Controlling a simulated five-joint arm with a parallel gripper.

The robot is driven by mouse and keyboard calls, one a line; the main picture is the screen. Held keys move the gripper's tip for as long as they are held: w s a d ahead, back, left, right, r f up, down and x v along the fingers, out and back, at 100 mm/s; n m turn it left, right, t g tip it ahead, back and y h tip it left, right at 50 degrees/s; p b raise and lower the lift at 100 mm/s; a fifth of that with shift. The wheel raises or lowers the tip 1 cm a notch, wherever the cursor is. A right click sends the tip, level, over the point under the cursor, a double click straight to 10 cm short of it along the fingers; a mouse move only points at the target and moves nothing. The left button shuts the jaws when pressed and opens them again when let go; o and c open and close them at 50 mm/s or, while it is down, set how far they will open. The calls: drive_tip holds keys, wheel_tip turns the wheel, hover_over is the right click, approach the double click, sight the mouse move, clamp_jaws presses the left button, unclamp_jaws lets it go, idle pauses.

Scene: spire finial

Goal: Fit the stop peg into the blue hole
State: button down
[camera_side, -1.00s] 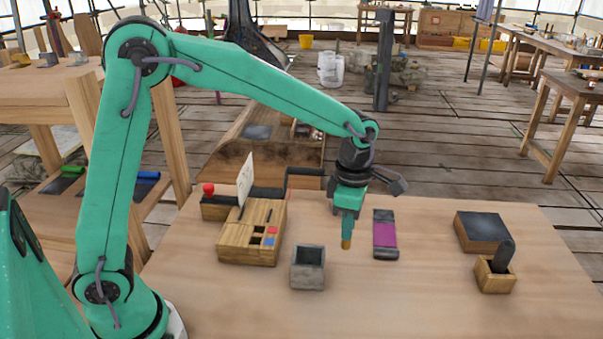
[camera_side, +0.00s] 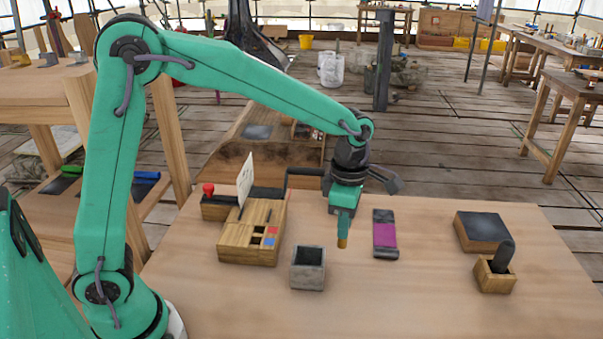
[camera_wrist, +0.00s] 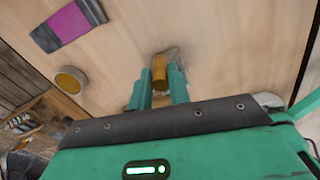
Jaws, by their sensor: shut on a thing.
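My gripper (camera_side: 343,232) points down and is shut on the stop peg (camera_side: 342,244), a small brown-gold peg. Its end sticks out below the fingers, above the bench top. In the wrist view the peg (camera_wrist: 159,70) sits between the two green fingertips (camera_wrist: 160,84). The wooden block (camera_side: 233,247) stands to the left of my gripper. It has dark square holes on top, with a red square and a blue square (camera_side: 269,241) beside them. The blue hole (camera_side: 256,239) appears to be the dark opening beside the blue square. The peg is well apart from the block.
An open grey box (camera_side: 308,281) stands between the block and my gripper. A purple-and-black block (camera_side: 385,235) lies just right of the gripper. A white card (camera_side: 245,178) stands up behind the holes. A dark-topped block (camera_side: 482,231) and a small wooden holder (camera_side: 495,282) are at right.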

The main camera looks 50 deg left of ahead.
drive_tip(key=s+a+r, duration=0.1)
drive_tip(key=s+a, duration=0.2)
drive_tip(key=s, duration=0.4)
drive_tip(key=s+a+r, duration=0.1)
drive_tip(key=s+a, duration=0.2)
drive_tip(key=s, duration=0.4)
drive_tip(key=shift+a+r+m, duration=0.3)
drive_tip(key=shift+r, duration=0.05)
drive_tip(key=shift+a, duration=0.1)
approach(255, 229)
drive_tip(key=d, duration=0.1)
drive_tip(key=s+d+f, duration=0.1)
drive_tip(key=d, duration=0.1)
drive_tip(key=s+d, duration=0.1)
drive_tip(key=shift+s+d+f, duration=0.15)
drive_tip(key=shift+s, duration=0.05)
drive_tip(key=shift+f, duration=1.95)
drive_tip(key=shift+f, duration=0.15)
